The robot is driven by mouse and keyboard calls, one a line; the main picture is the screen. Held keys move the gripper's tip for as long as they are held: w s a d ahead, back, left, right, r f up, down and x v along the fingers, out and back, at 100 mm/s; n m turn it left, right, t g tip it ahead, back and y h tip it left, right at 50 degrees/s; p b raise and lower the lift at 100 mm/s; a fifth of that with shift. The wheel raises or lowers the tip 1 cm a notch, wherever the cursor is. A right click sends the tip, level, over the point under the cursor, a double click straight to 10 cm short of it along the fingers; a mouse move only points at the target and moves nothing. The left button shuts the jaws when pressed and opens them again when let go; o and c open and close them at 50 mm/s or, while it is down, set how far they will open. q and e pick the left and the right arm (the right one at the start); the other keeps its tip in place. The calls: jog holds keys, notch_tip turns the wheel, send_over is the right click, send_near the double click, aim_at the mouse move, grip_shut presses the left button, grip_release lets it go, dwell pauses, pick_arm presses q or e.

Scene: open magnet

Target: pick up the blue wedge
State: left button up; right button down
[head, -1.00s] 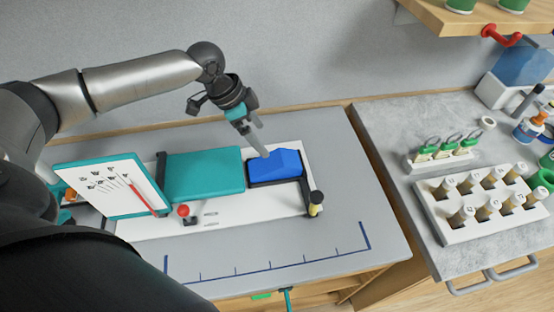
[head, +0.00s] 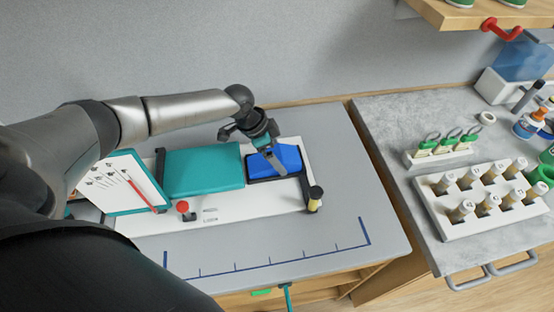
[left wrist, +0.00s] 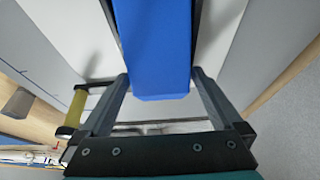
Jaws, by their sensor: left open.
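The blue wedge (head: 287,155) sits in a dark-rimmed recess at the right of a white board (head: 235,205). It also shows in the left wrist view (left wrist: 155,45), with its near end between my two fingers. My left gripper (head: 276,165) points down at the wedge, its fingers overlapping it in the head view. In the left wrist view the gripper (left wrist: 161,78) is open, one finger on each side of the wedge's near end; I cannot tell whether they touch it. My right gripper is not in view.
A teal block (head: 203,168) lies just left of the wedge. A black-capped yellow post (head: 315,199) stands at the board's right end. The front of the grey tabletop (head: 270,245) is clear.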

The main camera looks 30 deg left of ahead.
pick_arm(q)
jog(key=shift+c, duration=0.4)
jog(key=c, duration=1)
jog(key=shift+c, duration=0.2)
